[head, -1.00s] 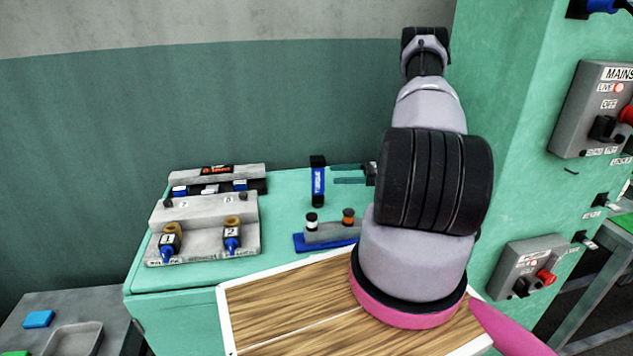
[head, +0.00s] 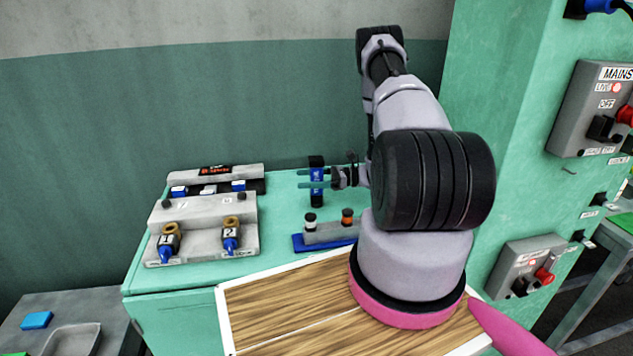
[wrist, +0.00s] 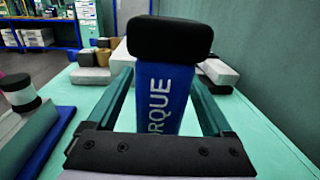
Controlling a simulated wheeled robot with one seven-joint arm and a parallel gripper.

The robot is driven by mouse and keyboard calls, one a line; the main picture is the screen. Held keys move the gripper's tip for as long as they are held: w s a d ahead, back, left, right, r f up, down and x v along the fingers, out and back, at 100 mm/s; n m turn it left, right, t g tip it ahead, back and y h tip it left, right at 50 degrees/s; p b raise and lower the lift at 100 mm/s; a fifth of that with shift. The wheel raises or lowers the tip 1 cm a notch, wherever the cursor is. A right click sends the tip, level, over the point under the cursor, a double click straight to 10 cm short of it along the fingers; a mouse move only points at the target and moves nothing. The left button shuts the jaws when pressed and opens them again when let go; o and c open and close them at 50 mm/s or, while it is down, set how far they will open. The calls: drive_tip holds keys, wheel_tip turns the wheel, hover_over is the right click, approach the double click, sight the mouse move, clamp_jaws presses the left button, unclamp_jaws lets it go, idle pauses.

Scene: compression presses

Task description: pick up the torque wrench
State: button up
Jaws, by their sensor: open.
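The torque wrench (head: 317,174) stands upright on the green bench top, with a blue body and a black top. In the wrist view the torque wrench (wrist: 162,92) shows "RQUE" lettering and rises between my two teal fingers. My gripper (head: 303,178) reaches in from the right, with its fingers on either side of the wrench. In the wrist view my gripper (wrist: 160,78) is open, and a gap shows beside the wrench body. The wrench's lower end is hidden in the wrist view by the gripper's dark palm bar.
A blue tray (head: 300,245) holding a grey block with white- and orange-banded pieces sits in front of the wrench. A grey fixture (head: 205,214) with numbered blue plugs stands to the left. A green cabinet (head: 520,180) with switch boxes rises at the right. A wood-topped board (head: 270,305) lies nearest.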

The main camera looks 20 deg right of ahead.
drive_tip(key=shift+c, duration=0.3)
clamp_jaws()
drive_tip(key=shift+r, duration=0.1)
wheel_tip(320, 180, up, 10)
idle(0.4)
